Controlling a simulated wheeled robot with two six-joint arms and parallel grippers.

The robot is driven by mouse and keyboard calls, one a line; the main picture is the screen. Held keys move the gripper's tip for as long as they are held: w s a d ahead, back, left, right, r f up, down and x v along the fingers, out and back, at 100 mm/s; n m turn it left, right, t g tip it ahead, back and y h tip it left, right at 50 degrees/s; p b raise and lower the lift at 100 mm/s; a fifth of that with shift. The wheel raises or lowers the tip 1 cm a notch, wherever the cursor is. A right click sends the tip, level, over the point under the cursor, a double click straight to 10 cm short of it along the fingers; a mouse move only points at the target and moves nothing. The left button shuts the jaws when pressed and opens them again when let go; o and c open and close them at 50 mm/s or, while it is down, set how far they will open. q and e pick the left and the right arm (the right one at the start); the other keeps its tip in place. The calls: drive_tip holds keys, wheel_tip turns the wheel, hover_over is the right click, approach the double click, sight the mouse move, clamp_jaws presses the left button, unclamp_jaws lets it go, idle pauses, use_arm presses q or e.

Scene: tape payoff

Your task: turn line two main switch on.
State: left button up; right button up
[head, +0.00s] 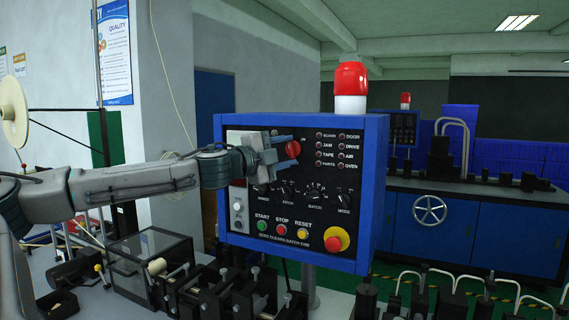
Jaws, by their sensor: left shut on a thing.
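A blue control box (376,190) with a dark front panel stands in the middle of the head view. A red rotary switch knob (293,149) sits at the upper middle of its panel. My left gripper (287,149) reaches in from the left and is shut on the red knob, with a finger above and a finger below it. The gripper and wrist hide part of the panel to the left of the knob. Any marking around the knob is too small or covered to read. My right gripper is not in view.
Indicator lamps (319,145), several black selector knobs (314,197), a green start button (262,226) and a red emergency button (334,243) share the panel. A red beacon (350,80) tops the box. Black machine parts (205,290) crowd the bench below.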

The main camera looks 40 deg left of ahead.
use_arm(q)
drive_tip(key=shift+f+m+g+b, duration=0.1)
drive_tip(key=shift+m+g+b, duration=0.2)
drive_tip(key=shift+m+b, duration=0.35)
drive_tip(key=shift+m, duration=0.35)
drive_tip(key=shift+r+m+g+p, duration=0.25)
drive_tip(key=shift+m+g+p, duration=0.05)
drive_tip(key=shift+p, duration=0.1)
drive_tip(key=m+p, duration=0.1)
drive_tip(key=p, duration=0.2)
drive_tip(key=m+g+p, duration=0.1)
drive_tip(key=m+p, duration=0.1)
drive_tip(key=p, duration=0.1)
drive_tip(key=m+g+y+p, duration=0.1)
drive_tip(key=m+p, duration=0.1)
drive_tip(key=p, duration=0.1)
drive_tip(key=shift+r, duration=0.25)
drive_tip(key=shift+d+f+m+g+y+p, duration=0.15)
drive_tip(key=shift+m+g+y+p, duration=0.25)
drive_tip(key=shift+m+p, duration=0.65)
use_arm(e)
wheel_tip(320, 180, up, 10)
use_arm(q)
drive_tip(key=shift+f, duration=0.1)
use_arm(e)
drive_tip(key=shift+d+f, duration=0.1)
use_arm(q)
drive_tip(key=o, duration=1)
